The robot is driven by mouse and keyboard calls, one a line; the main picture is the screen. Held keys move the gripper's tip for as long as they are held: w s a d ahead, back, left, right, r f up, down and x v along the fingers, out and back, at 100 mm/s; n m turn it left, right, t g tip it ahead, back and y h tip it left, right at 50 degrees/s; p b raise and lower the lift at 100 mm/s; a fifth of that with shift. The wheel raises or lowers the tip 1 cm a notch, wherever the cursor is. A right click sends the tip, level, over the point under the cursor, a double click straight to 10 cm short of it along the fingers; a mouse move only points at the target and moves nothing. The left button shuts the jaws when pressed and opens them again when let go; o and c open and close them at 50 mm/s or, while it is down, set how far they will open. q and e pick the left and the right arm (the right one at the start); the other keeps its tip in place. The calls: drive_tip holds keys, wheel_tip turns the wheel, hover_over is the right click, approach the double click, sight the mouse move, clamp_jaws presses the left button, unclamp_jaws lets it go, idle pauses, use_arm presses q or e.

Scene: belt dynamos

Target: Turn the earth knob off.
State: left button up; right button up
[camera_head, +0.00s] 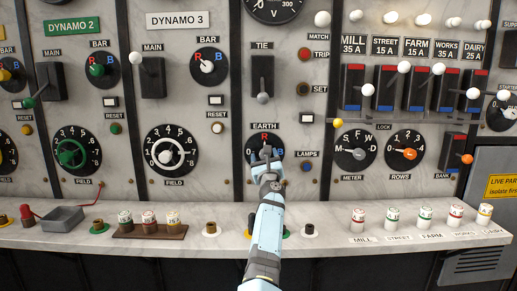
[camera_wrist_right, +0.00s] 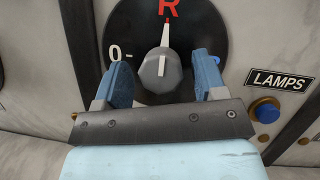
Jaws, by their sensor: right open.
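The earth knob (camera_wrist_right: 160,72) is a grey knob on a round black dial (camera_wrist_right: 185,30) in the right wrist view. Its white pointer points up to the red R, and the 0 mark is at its left. In the head view the dial (camera_head: 252,148) sits under the EARTH label, largely covered by my right gripper (camera_head: 266,157). In the wrist view my right gripper (camera_wrist_right: 163,75) is open, with one blue finger on each side of the knob and visible gaps between. Whether the fingertips reach level with the knob is unclear. My left gripper is out of view.
A blue LAMPS button (camera_wrist_right: 265,110) is right of the dial. The TIE lever (camera_head: 262,78) is above it. A marble ledge (camera_head: 330,215) with several fuses and terminals runs below, and my right arm crosses it.

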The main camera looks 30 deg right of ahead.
drive_tip(key=shift+w+d+r, duration=0.2)
drive_tip(key=shift+w, duration=0.25)
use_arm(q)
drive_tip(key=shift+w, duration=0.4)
use_arm(e)
drive_tip(key=shift+s, duration=0.1)
drive_tip(key=c, duration=0.9)
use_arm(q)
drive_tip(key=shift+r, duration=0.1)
use_arm(e)
drive_tip(key=shift+r, duration=0.1)
drive_tip(key=shift+c, duration=0.2)
